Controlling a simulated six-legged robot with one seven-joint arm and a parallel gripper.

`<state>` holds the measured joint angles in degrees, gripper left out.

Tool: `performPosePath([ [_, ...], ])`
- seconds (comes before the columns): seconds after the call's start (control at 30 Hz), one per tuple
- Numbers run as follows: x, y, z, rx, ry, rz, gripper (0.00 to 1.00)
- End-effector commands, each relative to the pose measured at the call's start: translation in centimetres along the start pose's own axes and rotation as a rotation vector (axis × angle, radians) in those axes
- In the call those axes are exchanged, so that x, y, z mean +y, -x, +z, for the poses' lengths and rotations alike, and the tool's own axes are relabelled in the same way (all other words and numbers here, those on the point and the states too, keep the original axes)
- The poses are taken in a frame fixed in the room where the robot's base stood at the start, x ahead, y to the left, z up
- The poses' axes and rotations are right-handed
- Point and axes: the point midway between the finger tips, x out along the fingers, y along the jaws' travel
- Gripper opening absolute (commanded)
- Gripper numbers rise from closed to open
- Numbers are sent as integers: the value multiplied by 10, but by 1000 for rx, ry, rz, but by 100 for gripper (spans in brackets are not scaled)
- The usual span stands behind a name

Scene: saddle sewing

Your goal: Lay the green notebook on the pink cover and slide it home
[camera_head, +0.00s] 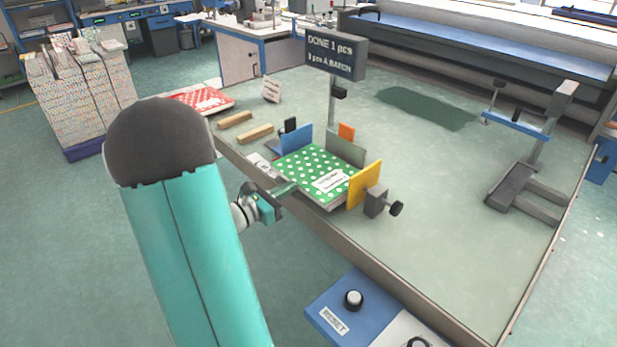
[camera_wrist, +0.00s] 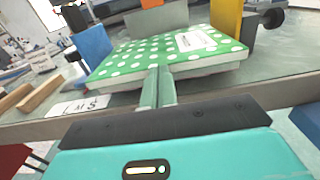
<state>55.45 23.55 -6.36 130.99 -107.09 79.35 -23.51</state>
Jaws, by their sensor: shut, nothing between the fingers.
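The green notebook (camera_head: 312,172) with white dots and a white label lies flat among upright plates on the table; it also shows in the wrist view (camera_wrist: 135,60). A blue plate (camera_head: 296,139) is at its left, a grey plate (camera_head: 345,148) behind, and a yellow plate (camera_head: 365,184) at its right. My gripper (camera_head: 288,188) is shut and empty, its fingertips at the notebook's near edge; in the wrist view they meet that edge, but contact is unclear. A pinkish-red dotted cover or book (camera_head: 203,100) lies at the table's back left.
A dark knob (camera_head: 397,208) sticks out right of the yellow plate. The table's (camera_head: 430,210) right half is mostly clear.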

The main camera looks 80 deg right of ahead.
Motion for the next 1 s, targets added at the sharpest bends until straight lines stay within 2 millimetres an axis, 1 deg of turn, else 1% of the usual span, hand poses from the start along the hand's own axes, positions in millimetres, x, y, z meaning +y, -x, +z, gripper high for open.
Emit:
performPosePath([
  [0.6,0,-12,0,-1,-1,0,0],
  [0.77,1,-3,0,0,0,3,0],
  [1.0,1,19,0,-1,0,3,0],
])
